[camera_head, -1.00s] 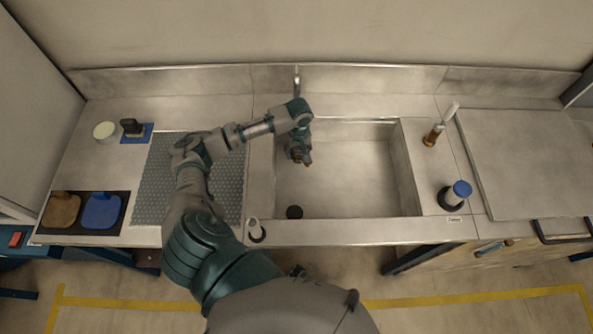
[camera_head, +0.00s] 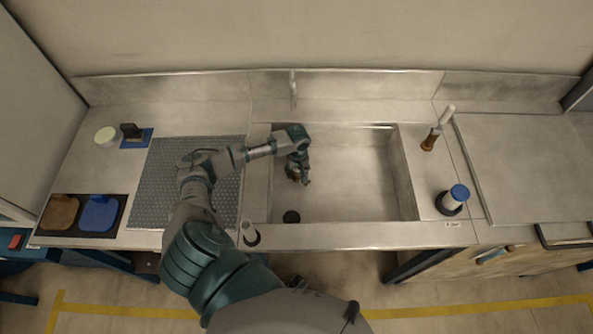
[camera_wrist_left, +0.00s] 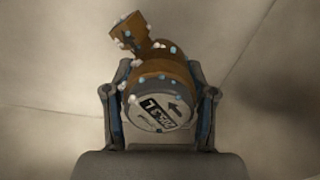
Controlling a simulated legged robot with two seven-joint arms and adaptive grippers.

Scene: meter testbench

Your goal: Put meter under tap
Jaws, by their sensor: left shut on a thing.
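The meter (camera_wrist_left: 165,85) is a brown, brass-like body with a round pale face carrying dark print and an arrow. White and blue specks cling to it, and a pipe end sticks up at its upper left. My left gripper (camera_wrist_left: 160,100) is shut on it, one finger on each side. In the head view my left gripper (camera_head: 299,178) hangs over the left part of the sink (camera_head: 350,185), with only a little brown of the meter showing. The tap (camera_head: 293,88) is a slim upright metal pipe at the sink's back edge, behind the gripper. My right gripper is not in view.
A dark round drain (camera_head: 291,217) lies at the sink's front left. The sink's middle and right are clear.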

